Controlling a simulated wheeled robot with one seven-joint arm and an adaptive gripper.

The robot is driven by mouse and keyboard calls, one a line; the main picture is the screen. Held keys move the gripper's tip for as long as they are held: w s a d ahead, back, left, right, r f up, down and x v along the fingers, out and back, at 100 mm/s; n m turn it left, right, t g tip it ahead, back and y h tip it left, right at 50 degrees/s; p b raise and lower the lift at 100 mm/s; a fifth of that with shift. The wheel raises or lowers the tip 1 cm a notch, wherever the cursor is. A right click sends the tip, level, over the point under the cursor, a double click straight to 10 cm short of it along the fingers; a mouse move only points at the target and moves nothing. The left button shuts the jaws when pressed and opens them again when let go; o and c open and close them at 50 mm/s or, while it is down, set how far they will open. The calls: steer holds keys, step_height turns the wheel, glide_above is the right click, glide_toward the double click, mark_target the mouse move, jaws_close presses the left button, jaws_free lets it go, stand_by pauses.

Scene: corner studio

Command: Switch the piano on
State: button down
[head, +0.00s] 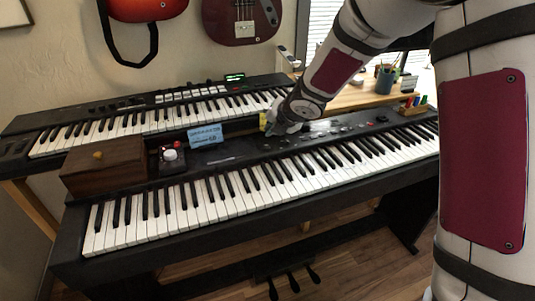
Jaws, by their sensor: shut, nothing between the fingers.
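The black digital piano (180,212) stands across the middle of the head view, with its long row of white and black keys. Its control panel (350,124) lies behind the keys, with small knobs and buttons too small to read. My gripper (271,131) is at the rear edge of the panel, near the middle of the piano. It points down and is shut with nothing held. I cannot tell whether its tips touch the panel. My arm hides part of the panel behind it. No lit display shows on this piano.
A second keyboard (112,128) with a lit green display sits behind. A wooden box (105,165), a small device with a red knob (171,154) and blue cards (205,135) lie left of my gripper. A desk (350,96) with a pencil cup (385,79) is behind right.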

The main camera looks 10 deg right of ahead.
steer(key=shift+f+b, duration=1.1)
steer(key=shift+f, duration=0.15)
steer(key=shift+f, duration=0.15)
stand_by(0.4)
steer(key=shift+f+b, duration=0.25)
steer(key=shift+b, duration=0.2)
steer(key=shift+f+b, duration=0.35)
stand_by(0.5)
steer(key=shift+r, duration=0.1)
steer(key=shift+r+p, duration=0.65)
steer(key=shift+p, duration=0.1)
step_height(320, 180, up, 5)
steer(key=p, duration=0.5)
stand_by(0.5)
